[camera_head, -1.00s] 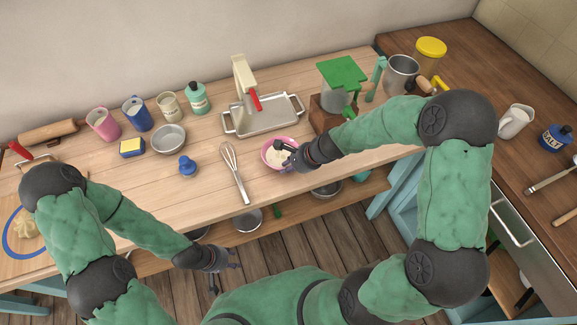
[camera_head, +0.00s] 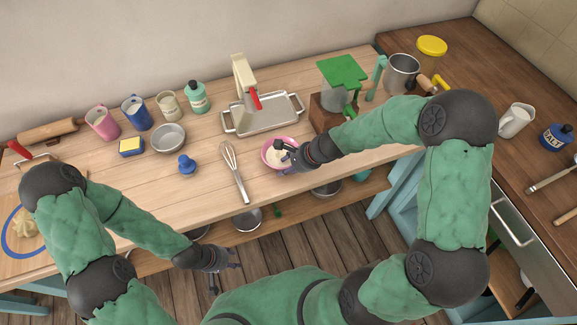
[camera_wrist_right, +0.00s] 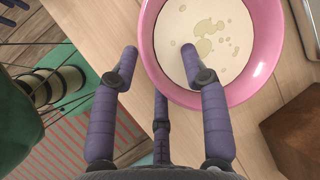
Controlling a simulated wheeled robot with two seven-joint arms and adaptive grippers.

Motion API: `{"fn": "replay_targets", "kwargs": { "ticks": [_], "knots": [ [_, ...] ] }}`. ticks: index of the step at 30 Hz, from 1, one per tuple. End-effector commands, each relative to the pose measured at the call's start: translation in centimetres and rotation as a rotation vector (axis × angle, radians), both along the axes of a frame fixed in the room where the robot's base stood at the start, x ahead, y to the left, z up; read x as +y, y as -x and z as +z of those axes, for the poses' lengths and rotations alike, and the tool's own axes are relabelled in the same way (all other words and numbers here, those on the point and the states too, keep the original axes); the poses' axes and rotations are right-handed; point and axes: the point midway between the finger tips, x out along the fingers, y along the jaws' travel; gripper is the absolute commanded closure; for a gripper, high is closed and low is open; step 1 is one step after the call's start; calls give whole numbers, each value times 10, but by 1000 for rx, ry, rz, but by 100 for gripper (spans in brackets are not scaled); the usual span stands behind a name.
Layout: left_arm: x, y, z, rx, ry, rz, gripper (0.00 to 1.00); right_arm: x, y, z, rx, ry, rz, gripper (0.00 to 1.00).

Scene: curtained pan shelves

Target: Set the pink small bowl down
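The pink small bowl (camera_head: 267,162) appears to sit upright on the wooden bench top near its front edge. It holds a pale liquid with yellowish patches, seen in the right wrist view beneath its pink rim (camera_wrist_right: 262,70). My right gripper (camera_head: 285,157) is at the bowl's near right side. In the wrist view its fingers (camera_wrist_right: 160,75) are spread: one reaches over the inside, one is outside the rim at left, and the middle one is at the near rim. Contact there is unclear. My left gripper (camera_head: 226,272) is open and empty, low in front of the bench.
A metal tray (camera_head: 268,121) is behind. A wooden block with a green-topped device (camera_head: 342,72) stands to the right. Bare bench lies between bowl and tray.

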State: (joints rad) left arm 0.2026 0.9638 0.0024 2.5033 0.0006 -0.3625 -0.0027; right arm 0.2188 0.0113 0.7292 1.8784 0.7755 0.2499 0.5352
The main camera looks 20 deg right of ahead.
Motion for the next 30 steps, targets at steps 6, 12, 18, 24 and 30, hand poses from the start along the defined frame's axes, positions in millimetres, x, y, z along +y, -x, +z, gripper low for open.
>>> {"fn": "replay_targets", "kwargs": {
  "ticks": [6,12,18,24,30],
  "knots": [
    [0,0,0,0,0,0,60,0,1,0,2,0,0,54],
    [0,0,0,0,0,0,60,-9,7,18,-1,1,0,54],
    [0,0,0,0,0,0,60,-26,21,52,-4,1,-1,54],
    [0,0,0,0,0,0,60,-40,34,81,-4,2,-2,54],
    [0,0,0,0,0,0,60,-48,42,97,-1,0,-1,54]
  ]
}}
